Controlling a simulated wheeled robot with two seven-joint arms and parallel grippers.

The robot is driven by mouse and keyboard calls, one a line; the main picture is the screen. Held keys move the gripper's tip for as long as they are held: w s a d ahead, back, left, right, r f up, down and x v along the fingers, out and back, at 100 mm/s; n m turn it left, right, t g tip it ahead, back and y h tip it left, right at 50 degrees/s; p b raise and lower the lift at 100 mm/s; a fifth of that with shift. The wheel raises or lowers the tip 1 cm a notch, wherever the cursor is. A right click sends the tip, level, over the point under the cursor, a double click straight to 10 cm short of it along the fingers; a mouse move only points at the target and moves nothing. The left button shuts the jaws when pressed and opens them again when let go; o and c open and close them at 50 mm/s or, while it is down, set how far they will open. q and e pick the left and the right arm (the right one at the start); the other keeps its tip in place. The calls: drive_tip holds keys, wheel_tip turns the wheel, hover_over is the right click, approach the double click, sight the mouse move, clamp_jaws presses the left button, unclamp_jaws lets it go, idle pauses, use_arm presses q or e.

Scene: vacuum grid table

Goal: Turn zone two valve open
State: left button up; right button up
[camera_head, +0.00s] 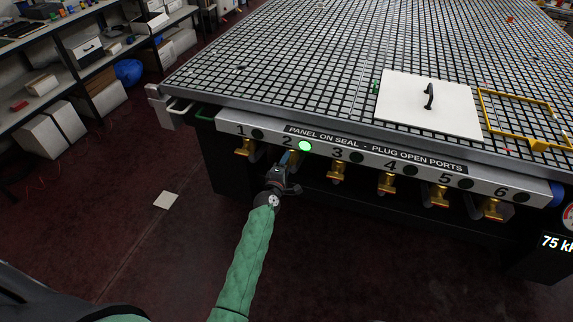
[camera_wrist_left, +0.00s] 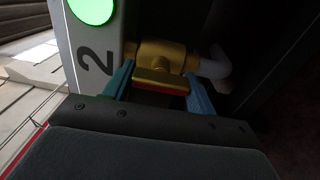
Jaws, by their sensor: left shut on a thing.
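The zone two valve is a brass valve with a handle, below the number 2 on the table's front panel (camera_head: 375,157). In the left wrist view the valve body (camera_wrist_left: 165,55) is gold, and its handle (camera_wrist_left: 160,78) has a red edge and lies between the fingers. My left gripper (camera_head: 287,162) is at this valve in the head view, covering most of it. It also shows in the left wrist view (camera_wrist_left: 160,88), its blue fingers shut on the handle. The lamp beside number 2 (camera_head: 305,146) glows green. My right gripper is not in view.
Other brass valves hang under the panel, such as valve one (camera_head: 245,147) and valve three (camera_head: 337,170). A white panel with a black handle (camera_head: 410,105) and a yellow frame (camera_head: 490,112) lie on the grid table (camera_head: 290,85). Shelves (camera_head: 75,62) stand left; the floor between is mostly clear.

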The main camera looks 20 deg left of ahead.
use_arm(q)
drive_tip(key=shift+a, duration=0.1)
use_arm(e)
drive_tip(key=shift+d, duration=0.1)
use_arm(q)
drive_tip(key=o, duration=1)
drive_tip(key=shift+s, duration=0.1)
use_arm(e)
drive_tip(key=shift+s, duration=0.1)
use_arm(q)
drive_tip(key=shift+s+f, duration=0.1)
drive_tip(key=shift+s, duration=0.25)
drive_tip(key=shift+s+a+b, duration=0.1)
drive_tip(key=shift+s+b, duration=0.4)
drive_tip(key=shift+s, duration=2.95)
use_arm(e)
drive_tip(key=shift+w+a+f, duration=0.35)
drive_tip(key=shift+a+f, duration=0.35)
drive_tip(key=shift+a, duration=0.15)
